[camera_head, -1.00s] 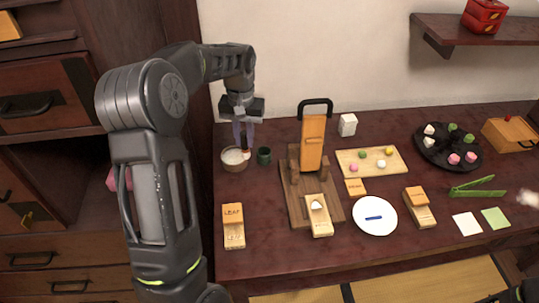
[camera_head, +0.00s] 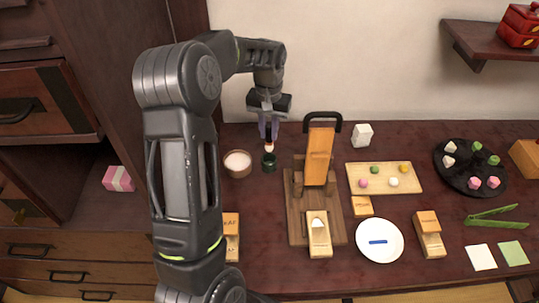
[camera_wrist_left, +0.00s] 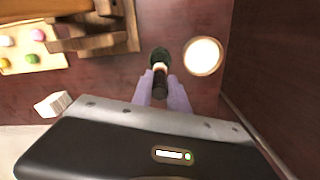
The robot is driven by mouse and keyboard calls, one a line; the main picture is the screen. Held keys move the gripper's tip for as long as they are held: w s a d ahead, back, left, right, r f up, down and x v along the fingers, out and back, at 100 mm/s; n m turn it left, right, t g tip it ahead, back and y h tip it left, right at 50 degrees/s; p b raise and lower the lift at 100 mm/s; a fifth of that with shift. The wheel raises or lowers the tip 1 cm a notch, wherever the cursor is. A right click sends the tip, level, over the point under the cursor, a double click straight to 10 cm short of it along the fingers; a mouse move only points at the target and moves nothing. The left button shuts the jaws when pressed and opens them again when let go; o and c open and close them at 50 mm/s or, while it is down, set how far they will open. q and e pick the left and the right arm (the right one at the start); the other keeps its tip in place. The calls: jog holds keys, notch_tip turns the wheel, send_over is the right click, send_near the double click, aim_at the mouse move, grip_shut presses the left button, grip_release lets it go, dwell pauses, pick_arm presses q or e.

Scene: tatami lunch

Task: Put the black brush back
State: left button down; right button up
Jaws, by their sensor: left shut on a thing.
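My left gripper (camera_head: 268,128) is shut on the black brush, whose pale lower part (camera_head: 269,147) shows below the fingers. In the left wrist view the brush's dark handle (camera_wrist_left: 160,84) sits between the fingers (camera_wrist_left: 163,92), with a pale band further down. The brush points down over the small dark green cup (camera_head: 268,162), which also shows in the left wrist view (camera_wrist_left: 160,54). I cannot tell whether the brush tip is inside the cup. My right gripper is not in view.
A bowl of white powder (camera_head: 237,162) stands just left of the cup. A wooden press with a black handle (camera_head: 319,155) stands to the right. A sweets board (camera_head: 415,180), a white plate (camera_head: 379,252) and a dark round tray (camera_head: 453,181) lie further right.

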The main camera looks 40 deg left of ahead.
aim_at(269, 149)
pick_arm(q)
notch_tip(269, 149, down, 4)
jog(key=shift+f, duration=0.1)
jog(key=shift+f+p, duration=0.45)
jog(key=shift+f, duration=1.35)
jog(key=shift+f, duration=0.2)
jog(key=c, duration=1.3)
grip_release()
jog(key=shift+r, duration=0.15)
notch_tip(269, 149, up, 12)
jog(key=shift+r+b, duration=0.1)
jog(key=shift+b, duration=0.45)
